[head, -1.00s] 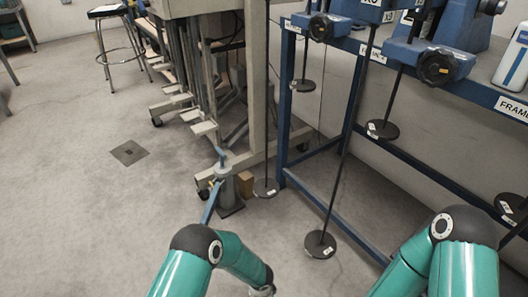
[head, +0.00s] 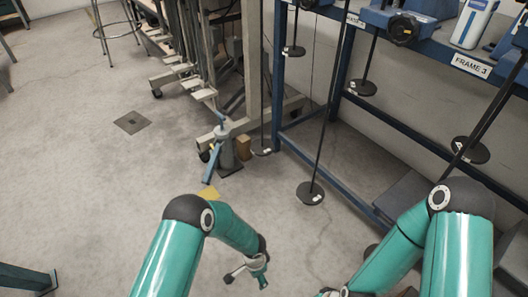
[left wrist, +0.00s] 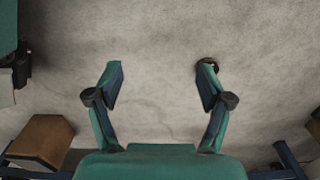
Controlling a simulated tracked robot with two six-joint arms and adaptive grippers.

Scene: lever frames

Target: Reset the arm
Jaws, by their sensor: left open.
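My left arm (head: 238,230) is teal and reaches forward over the floor in the head view. My left gripper (head: 247,281) hangs low near the bottom edge, with nothing in it. In the left wrist view the left gripper (left wrist: 161,75) has its two fingers spread wide over bare grey floor. My right arm (head: 395,255) bends down and inward at the lower right of the head view. Only a small part of my right gripper (head: 330,292) shows at the bottom edge, and its fingers are cut off.
A blue bench frame (head: 400,157) labelled FRAME 3 stands at the right, with hanging rods ending in black discs (head: 310,193). A blue beam (head: 28,280) lies at the lower left. Open floor (head: 90,195) is at the left.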

